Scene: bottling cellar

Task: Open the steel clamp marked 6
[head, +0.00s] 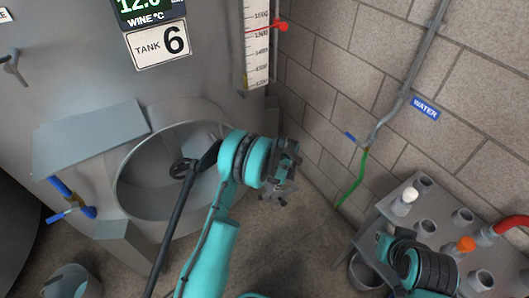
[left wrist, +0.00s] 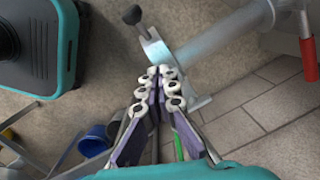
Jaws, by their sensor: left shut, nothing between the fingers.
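In the left wrist view a steel clamp (left wrist: 160,52) with a black knob on its lever sits at the end of a grey pipe (left wrist: 222,36). No number is readable on it. My left gripper (left wrist: 160,82) is shut and empty, its fingertips at the clamp's near side in the picture. I cannot tell whether they touch it. In the head view the left gripper (head: 274,191) is low between the tank and the block wall; the clamp cannot be made out there. Part of my right arm shows at the lower right, without clear fingers.
The tank sign (head: 161,45) reads 6. The tank's round manway (head: 127,187) opens left of my left arm. A grey rack (head: 403,213) with several cups stands right. A green hose (head: 352,180) hangs on the wall. A blue bucket (left wrist: 94,141) stands on the floor.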

